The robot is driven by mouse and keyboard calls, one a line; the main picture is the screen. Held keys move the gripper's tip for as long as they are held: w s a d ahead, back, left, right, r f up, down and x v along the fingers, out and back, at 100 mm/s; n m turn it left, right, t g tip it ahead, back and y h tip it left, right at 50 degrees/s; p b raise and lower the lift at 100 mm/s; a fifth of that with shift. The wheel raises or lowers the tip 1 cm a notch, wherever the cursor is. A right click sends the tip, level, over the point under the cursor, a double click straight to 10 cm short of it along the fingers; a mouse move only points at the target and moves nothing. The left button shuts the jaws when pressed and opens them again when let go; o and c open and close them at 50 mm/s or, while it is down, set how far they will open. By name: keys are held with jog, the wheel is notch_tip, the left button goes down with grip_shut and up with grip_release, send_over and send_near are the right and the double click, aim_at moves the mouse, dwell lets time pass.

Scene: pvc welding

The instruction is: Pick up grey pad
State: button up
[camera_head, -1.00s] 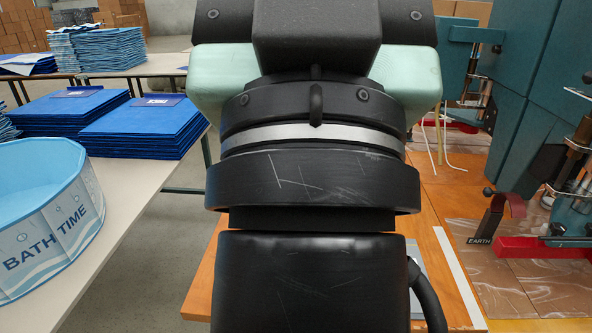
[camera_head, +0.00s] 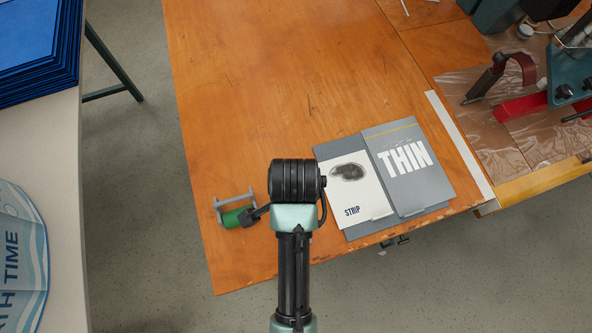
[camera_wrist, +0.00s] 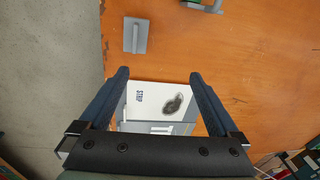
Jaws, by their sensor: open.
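A grey pad (camera_wrist: 135,35) with a raised bar on top lies on the orange-brown table, near its left edge in the wrist view. It is not visible in the head view, where my arm covers that part of the table. My gripper (camera_wrist: 159,73) is open and empty in the wrist view. Its two dark blue fingers stand apart over the white STRIP sheet, with the pad beyond and to the left of the fingertips. In the head view my arm hides most of the gripper.
A green roller in a grey frame (camera_head: 235,212) lies left of my arm. Right of my arm lie the STRIP sheet (camera_head: 350,188) and a grey THIN card (camera_head: 410,170). A red clamp (camera_head: 520,107) and teal machine are farther right. The table's middle (camera_head: 280,80) is clear.

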jog(key=shift+m+g, duration=0.4)
jog(key=shift+g, duration=0.3)
jog(key=s+f, duration=0.1)
jog(key=f, duration=0.1)
jog(key=s+f, duration=0.1)
jog(key=f, duration=0.2)
jog(key=s+f, duration=0.1)
jog(key=f, duration=0.2)
jog(key=shift+s+f, duration=0.15)
jog(key=shift+s, duration=0.1)
jog(key=shift+s+d+f, duration=0.1)
jog(key=shift+d+f, duration=0.05)
jog(key=shift+f, duration=2.9)
jog(key=c, duration=1.4)
jog(key=shift+c, duration=0.2)
jog(key=shift+r, duration=0.1)
notch_tip(320, 180, up, 10)
jog(key=shift+f+p, duration=0.1)
jog(key=shift+p, duration=0.25)
